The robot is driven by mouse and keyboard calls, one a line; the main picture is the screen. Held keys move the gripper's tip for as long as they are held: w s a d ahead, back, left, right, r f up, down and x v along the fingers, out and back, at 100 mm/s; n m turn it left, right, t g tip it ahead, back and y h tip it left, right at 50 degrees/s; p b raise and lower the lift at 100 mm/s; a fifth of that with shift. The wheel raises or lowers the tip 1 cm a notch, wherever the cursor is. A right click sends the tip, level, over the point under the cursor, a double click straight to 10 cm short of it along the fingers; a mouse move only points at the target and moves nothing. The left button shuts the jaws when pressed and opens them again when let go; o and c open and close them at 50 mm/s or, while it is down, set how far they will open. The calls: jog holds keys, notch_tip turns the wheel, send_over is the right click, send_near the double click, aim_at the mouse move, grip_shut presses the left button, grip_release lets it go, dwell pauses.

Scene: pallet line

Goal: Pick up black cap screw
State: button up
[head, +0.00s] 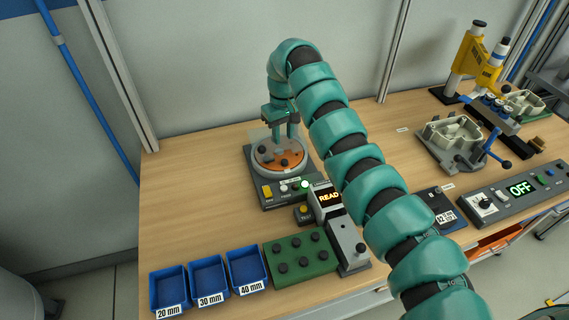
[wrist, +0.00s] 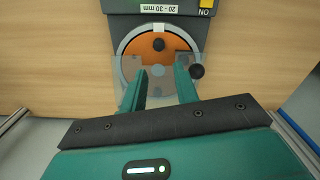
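Black cap screws stand on the round orange feeder dish (head: 272,169) in a grey ring. In the wrist view, one black screw (wrist: 158,45) is at the far side of the dish and another (wrist: 197,71) is just outside the right finger. A blue-grey round head (wrist: 157,71) shows between the fingers, seen through a pale see-through plate. My gripper (wrist: 157,72) is open over the dish, with its fingers pointing down in the head view (head: 284,133). I cannot tell how far the fingertips are above the screws.
A green block (head: 300,257) with several black heads and blue bins (head: 208,278) labelled 20, 30 and 40 mm stand at the front. The back-left table is clear.

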jog(key=p, duration=0.2)
send_over(285, 161)
jog(key=f, duration=0.4)
jog(key=shift+w+a+f, duration=0.1)
jog(key=shift+a+f, duration=0.1)
jog(key=shift+f, duration=0.15)
jog(key=shift+d+f+p, duration=0.1)
jog(key=shift+f+p, duration=0.4)
jog(key=shift+f, duration=0.15)
jog(key=shift+f+p, duration=0.75)
jog(key=shift+f, duration=1.2)
grip_shut()
